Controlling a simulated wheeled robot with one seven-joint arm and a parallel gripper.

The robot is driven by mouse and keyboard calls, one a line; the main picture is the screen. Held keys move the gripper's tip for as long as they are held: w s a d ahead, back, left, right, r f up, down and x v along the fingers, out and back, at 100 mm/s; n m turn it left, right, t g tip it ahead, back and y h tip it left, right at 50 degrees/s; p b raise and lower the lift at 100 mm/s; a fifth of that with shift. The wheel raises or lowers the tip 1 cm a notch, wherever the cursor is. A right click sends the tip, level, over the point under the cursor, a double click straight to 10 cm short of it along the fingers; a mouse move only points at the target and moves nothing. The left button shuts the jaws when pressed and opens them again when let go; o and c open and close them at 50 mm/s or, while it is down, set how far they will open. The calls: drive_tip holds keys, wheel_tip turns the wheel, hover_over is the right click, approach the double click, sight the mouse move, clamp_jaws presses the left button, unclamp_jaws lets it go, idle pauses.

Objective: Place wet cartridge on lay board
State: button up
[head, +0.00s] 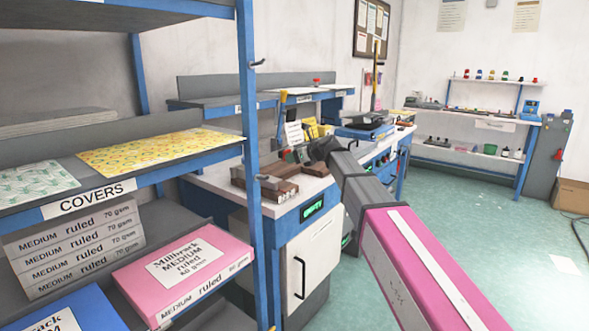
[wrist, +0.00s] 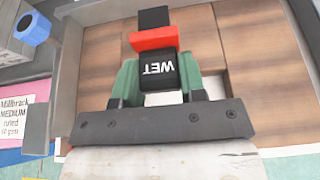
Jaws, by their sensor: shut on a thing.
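The wet cartridge (wrist: 160,73) is a black block with white "WET" lettering and a red band, in the middle of the wrist view. My gripper (wrist: 158,62) is shut on it, one green finger on each side. A brown wooden surface (wrist: 105,65) lies beneath, with a grey rim at its side; it may be the lay board, but I cannot tell. I cannot tell whether the cartridge touches it. In the head view, my gripper (head: 322,148) is small and dark above the white bench, and the cartridge cannot be made out there. Brown blocks (head: 311,167) lie below it.
A blue shelf rack with a "COVERS" label (head: 92,196) stands close on the left, its post (head: 250,150) near the bench. The bench front carries a green display (head: 313,208). A blue-capped grey part (wrist: 32,28) is at the wrist view's upper left.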

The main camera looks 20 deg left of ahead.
drive_tip(key=shift+w+a+f, duration=0.1)
drive_tip(key=shift+w+f, duration=0.3)
drive_tip(key=shift+w, duration=0.25)
drive_tip(key=shift+f, duration=2)
drive_tip(key=shift+f, duration=0.1)
drive_tip(key=o, duration=1)
